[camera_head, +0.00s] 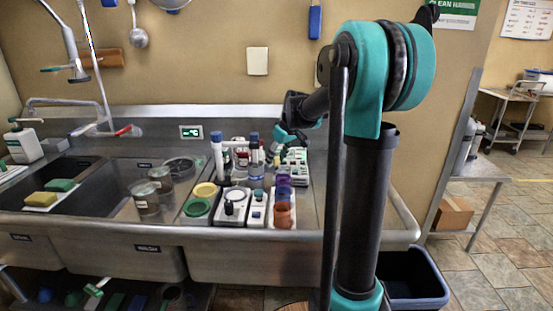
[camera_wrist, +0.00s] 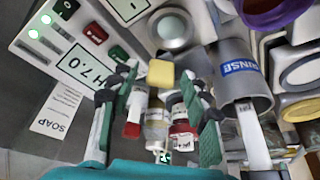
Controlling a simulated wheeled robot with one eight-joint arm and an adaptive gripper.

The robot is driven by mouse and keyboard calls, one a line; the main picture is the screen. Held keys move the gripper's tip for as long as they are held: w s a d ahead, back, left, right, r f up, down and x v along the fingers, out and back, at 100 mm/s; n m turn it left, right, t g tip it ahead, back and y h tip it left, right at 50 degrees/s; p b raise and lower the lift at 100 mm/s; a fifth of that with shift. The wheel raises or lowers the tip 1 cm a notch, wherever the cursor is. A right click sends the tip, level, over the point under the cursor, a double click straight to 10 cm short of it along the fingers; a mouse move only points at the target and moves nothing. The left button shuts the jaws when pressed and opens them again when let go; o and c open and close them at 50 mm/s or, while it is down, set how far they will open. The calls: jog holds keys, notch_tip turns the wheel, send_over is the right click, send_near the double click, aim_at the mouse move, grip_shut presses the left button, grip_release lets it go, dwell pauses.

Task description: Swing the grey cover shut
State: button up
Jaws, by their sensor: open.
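I cannot clearly pick out the grey cover or tell whether it stands open. In the wrist view a grey round piece with a pale centre (camera_wrist: 173,28) lies beyond my fingertips; I cannot tell if it is the cover. My gripper (camera_wrist: 157,85) is open, its green-padded fingers apart. A yellow-topped bottle (camera_wrist: 160,75) and a red-labelled bottle (camera_wrist: 181,117) show between the fingers, and I cannot tell whether anything touches them. In the head view my gripper (camera_head: 287,134) hangs over the back of the crowded drainboard, partly hidden by my arm.
A grey RINSE cup (camera_wrist: 240,75) is right of my fingers; a pH 7.0 meter (camera_wrist: 70,60) is left. Purple and orange cups (camera_head: 283,215) stand near the counter's front edge. Yellow and green round pieces (camera_head: 198,207) lie left. Tall blue-capped tubes (camera_head: 217,150) stand behind.

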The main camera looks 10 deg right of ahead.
grip_shut()
jog(key=shift+n, duration=0.4)
jog(key=n+g+y, duration=0.1)
jog(key=n, duration=0.3)
jog(key=n+g+y, duration=0.1)
jog(key=n+g, duration=0.1)
jog(key=n, duration=0.2)
jog(key=n+g, duration=0.1)
jog(key=n, duration=0.4)
jog(key=shift+g, duration=0.4)
jog(key=shift+n+g+h, duration=0.5)
jog(key=shift+n+g, duration=0.2)
jog(key=shift+n, duration=1.3)
